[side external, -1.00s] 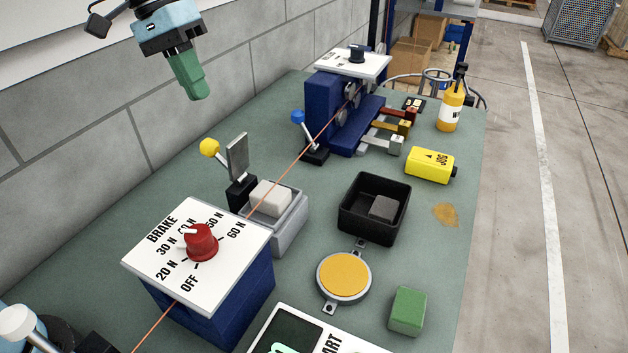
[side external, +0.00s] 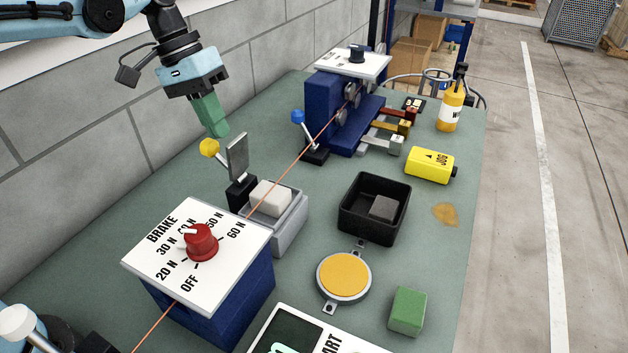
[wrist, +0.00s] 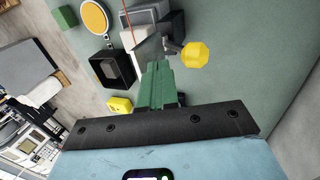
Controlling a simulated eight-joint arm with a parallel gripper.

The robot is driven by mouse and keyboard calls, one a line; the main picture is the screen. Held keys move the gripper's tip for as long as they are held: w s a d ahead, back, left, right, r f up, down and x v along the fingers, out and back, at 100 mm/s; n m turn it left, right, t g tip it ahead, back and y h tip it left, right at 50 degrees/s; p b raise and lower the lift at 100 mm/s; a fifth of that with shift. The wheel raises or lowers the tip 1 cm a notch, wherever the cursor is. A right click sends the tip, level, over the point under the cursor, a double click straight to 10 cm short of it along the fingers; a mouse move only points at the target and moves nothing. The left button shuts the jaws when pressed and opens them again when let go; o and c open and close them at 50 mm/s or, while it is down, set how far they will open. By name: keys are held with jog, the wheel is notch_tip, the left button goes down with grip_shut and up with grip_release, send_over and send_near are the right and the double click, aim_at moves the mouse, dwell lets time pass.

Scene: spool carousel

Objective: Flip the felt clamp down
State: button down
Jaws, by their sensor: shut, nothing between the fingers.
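The felt clamp (side external: 237,157) stands upright beside the grey tray, a flat grey plate on a black base with a yellow ball knob (side external: 209,147) on its lever. A white felt block (side external: 270,197) sits in the grey tray (side external: 290,226), under the orange line. My gripper (side external: 218,132), with green fingers, is shut and empty, just above and behind the clamp's plate and knob, apart from them as far as I can tell. In the wrist view the green fingers (wrist: 160,68) point toward the clamp, with the yellow knob (wrist: 196,55) right of the tips.
The brake box (side external: 166,243) with its red dial stands in front of the clamp. A blue-knobbed lever (side external: 298,117) and blue roller unit (side external: 330,104) are behind. A black bin (side external: 348,222) is at right. The green bench is clear along the wall.

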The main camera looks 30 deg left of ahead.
aim_at(242, 143)
jog(key=shift+x, duration=1.55)
jog(key=shift+d+r+y, duration=0.15)
jog(key=shift+d+y, duration=0.35)
jog(key=shift+y, duration=0.2)
jog(key=shift+d+y, duration=0.35)
jog(key=shift+y, duration=0.05)
jog(key=d+y, duration=0.2)
jog(key=shift+d+y, duration=0.1)
jog(key=shift+y, duration=0.3)
jog(key=shift+d+f, duration=0.35)
jog(key=shift+d, duration=0.45)
jog(key=shift+d+f, duration=0.35)
jog(key=shift+d, duration=0.4)
jog(key=shift+d+f, duration=0.65)
jog(key=shift+d, duration=0.05)
jog(key=shift+d+f, duration=0.6)
jog(key=shift+f, duration=0.45)
